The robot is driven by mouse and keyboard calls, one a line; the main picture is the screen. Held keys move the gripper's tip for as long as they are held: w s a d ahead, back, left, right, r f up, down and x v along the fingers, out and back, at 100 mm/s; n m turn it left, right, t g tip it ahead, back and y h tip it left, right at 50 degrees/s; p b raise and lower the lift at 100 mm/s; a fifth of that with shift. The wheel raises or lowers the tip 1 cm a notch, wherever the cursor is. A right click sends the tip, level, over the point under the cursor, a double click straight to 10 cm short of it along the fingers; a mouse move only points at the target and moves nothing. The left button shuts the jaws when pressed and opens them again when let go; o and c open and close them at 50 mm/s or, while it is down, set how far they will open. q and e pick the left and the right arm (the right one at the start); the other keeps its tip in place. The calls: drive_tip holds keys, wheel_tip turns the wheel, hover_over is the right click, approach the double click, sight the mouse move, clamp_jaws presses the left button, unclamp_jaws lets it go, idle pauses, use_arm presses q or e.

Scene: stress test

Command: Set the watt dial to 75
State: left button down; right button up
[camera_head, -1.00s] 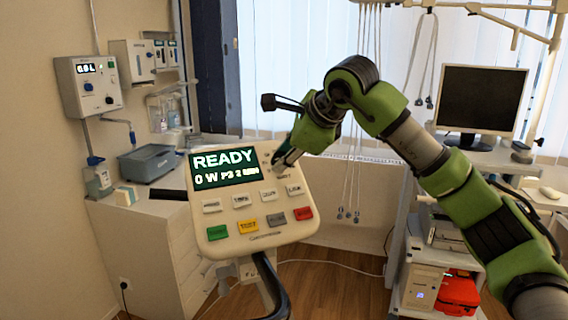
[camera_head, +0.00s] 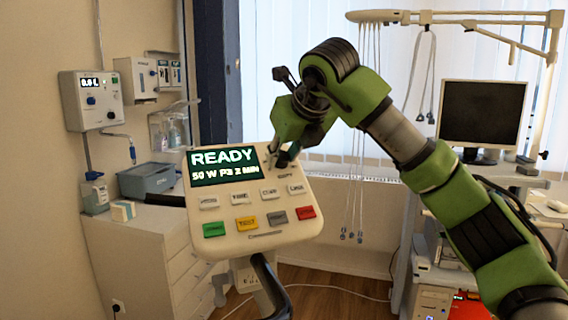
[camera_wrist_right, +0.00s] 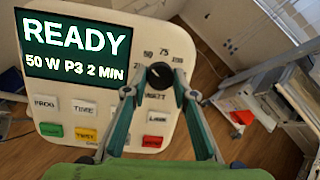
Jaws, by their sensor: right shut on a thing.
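The white control panel (camera_head: 250,217) stands tilted on a stand in the middle of the head view. Its dark screen (camera_head: 224,167) reads READY, 50 W P3 2 MIN. In the right wrist view the round black watt dial (camera_wrist_right: 159,75) sits right of the screen (camera_wrist_right: 75,50), with 50, 75 and other numbers printed around it. My right gripper (camera_head: 280,158) is at the dial, shut on it. In the right wrist view its two green fingers (camera_wrist_right: 160,97) stand on both sides of the dial. The dial is mostly hidden in the head view. My left gripper is not in view.
Below the screen are white keys (camera_head: 254,196) and coloured buttons, green (camera_head: 214,229), yellow, grey and red. A counter with a grey tray (camera_head: 147,178) stands at left. A monitor (camera_head: 482,115) on a cart stands at right.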

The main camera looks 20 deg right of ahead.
drive_tip(key=m+b, duration=0.1)
drive_tip(key=m, duration=0.4)
drive_tip(key=shift+a+f+h+b, duration=0.1)
drive_tip(key=shift+a+h+b, duration=0.05)
drive_tip(key=shift+h+b, duration=0.25)
drive_tip(key=m+g+h, duration=0.1)
drive_tip(key=m, duration=0.4)
drive_tip(key=shift+w+m+b, duration=0.1)
drive_tip(key=shift+m+b, duration=0.3)
drive_tip(key=o, duration=1.1)
drive_tip(key=shift+r, duration=0.2)
